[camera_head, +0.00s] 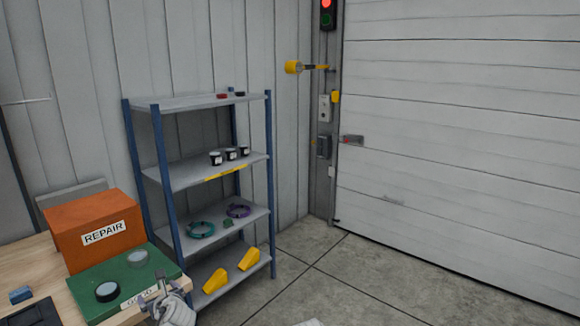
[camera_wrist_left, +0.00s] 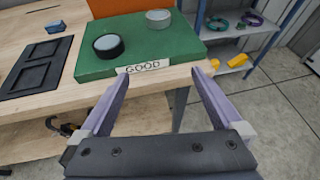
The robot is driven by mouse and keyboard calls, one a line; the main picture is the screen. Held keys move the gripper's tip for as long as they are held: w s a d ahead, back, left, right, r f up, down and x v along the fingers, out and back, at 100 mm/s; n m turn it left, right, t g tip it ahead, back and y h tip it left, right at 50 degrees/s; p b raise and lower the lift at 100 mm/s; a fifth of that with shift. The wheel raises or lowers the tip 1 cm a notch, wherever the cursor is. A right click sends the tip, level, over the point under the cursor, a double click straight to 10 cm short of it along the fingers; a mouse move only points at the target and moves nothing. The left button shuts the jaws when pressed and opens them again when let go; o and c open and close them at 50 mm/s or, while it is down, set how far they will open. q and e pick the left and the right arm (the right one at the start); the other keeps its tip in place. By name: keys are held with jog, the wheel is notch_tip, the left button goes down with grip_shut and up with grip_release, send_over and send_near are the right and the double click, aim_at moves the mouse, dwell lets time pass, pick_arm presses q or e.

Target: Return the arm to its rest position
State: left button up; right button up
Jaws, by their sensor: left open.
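My left gripper (camera_head: 157,289) shows at the bottom of the head view, at the front edge of the workbench near the GOOD label. In the left wrist view its two fingers (camera_wrist_left: 158,88) are spread wide with nothing between them. They point toward the green GOOD board (camera_wrist_left: 190,51), and the bench edge lies beyond and below them. On the board sit a black-rimmed round piece (camera_wrist_left: 108,46) and a pale clear round piece (camera_wrist_left: 158,18). My right gripper is in neither view.
An orange REPAIR box (camera_head: 97,231) stands on the wooden bench (camera_head: 28,257) behind the board. A black tray (camera_wrist_left: 45,72) and a small blue block (camera_wrist_left: 56,27) lie left. A blue-post shelf (camera_head: 163,165) stands beyond. Concrete floor to the right is clear before the shutter door (camera_head: 460,140).

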pick_arm(q)
jog(key=s+d+f+n+g+h, duration=0.25)
jog(key=s+d+f+n, duration=0.2)
jog(key=d+n, duration=0.3)
jog(key=s+d+f+n+g+h, duration=0.25)
jog(key=d+f+n, duration=0.25)
jog(key=d+n, duration=0.3)
jog(key=s+d+f+n+g+h, duration=0.2)
jog(key=s+d+n+g, duration=0.3)
jog(key=s+d+n, duration=0.3)
jog(key=s+d+f, duration=0.1)
jog(key=s+d, duration=0.3)
jog(key=d, duration=0.2)
jog(key=shift+s+d+f+g+p, duration=0.15)
jog(key=shift+s+d+g+p, duration=0.15)
jog(key=shift+s+p, duration=0.1)
jog(key=shift+n, duration=0.25)
